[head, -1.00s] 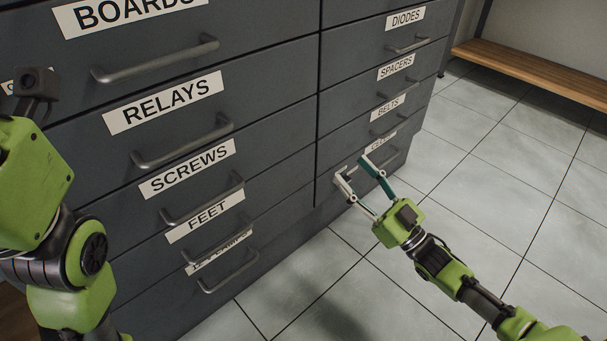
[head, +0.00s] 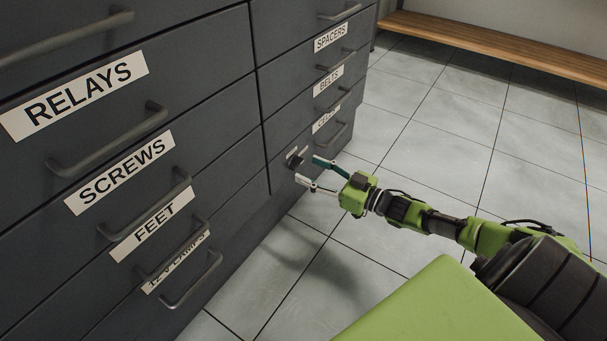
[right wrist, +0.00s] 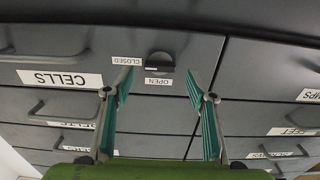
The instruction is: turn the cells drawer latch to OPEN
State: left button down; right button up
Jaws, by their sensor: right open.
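The cells drawer (head: 338,132) is low in the right column of a dark grey cabinet, with its white CELLS label (head: 325,119). Its small black latch (head: 295,159) sits left of the handle. In the right wrist view, where the lettering is upside down, the latch (right wrist: 160,62) has a CLOSED label (right wrist: 128,61) at its left and an OPEN label (right wrist: 158,81) below it. I cannot tell clearly which label it points at. My right gripper (head: 307,171) is open and empty just in front of the latch, its fingers to either side of it. My left gripper is out of view.
The cells handle (head: 338,137) and the belts drawer handle (head: 337,105) stick out nearby. The left column has several more handles, such as the screws one (head: 148,205). A wooden bench (head: 490,45) stands at the back. The tiled floor (head: 430,130) on the right is clear.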

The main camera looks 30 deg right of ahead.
aim_at(299, 165)
jog(key=shift+b+x, duration=0.45)
jog(key=shift+x, duration=0.7)
jog(key=shift+w+a, duration=0.15)
jog(key=shift+w, duration=0.25)
jog(key=shift+c, duration=0.2)
jog(key=c, duration=1)
jog(key=shift+c, duration=0.2)
